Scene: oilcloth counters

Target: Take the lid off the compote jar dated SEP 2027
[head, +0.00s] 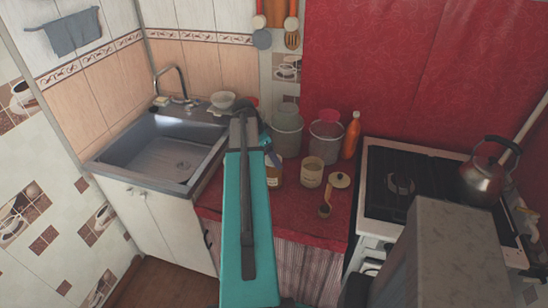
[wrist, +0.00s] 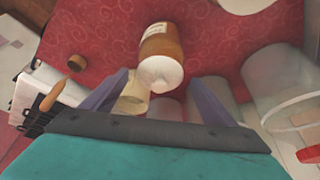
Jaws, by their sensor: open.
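An amber jar (wrist: 162,46) with a pale lid (wrist: 160,73) and a whitish label is in the wrist view, ahead of my gripper (wrist: 159,84). My gripper is open, its two fingers apart in the picture on either side of the lid; I cannot tell how far the lid is from them. In the head view the amber jar (head: 275,180) is partly hidden by my teal arm. A cream jar (head: 311,174) with a label stands to its right. It may be the pale shape (wrist: 133,100) behind the left finger. No date is readable.
The sink (head: 170,150) is left, the stove (head: 400,185) right.

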